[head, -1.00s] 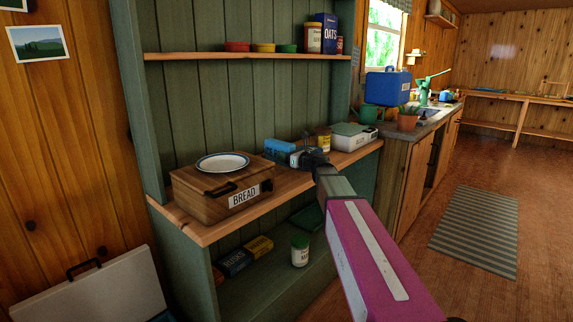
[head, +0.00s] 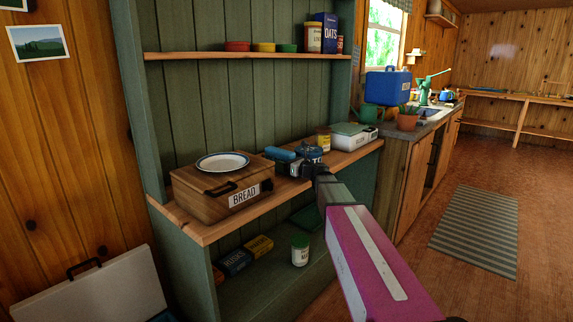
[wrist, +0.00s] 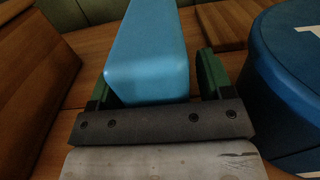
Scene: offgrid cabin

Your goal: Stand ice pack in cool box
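The ice pack (head: 280,153) is a light blue block at the middle shelf of the green hutch, right of the bread box. In the wrist view, the ice pack (wrist: 150,60) lies between the green fingers and extends away from me.
A wooden bread box (head: 205,195) with a plate on it stands left of my gripper. A round dark blue tin (head: 312,152) is close on the right. Beyond are a jar (head: 323,138) and a white box (head: 352,140). An upper shelf (head: 240,56) runs overhead.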

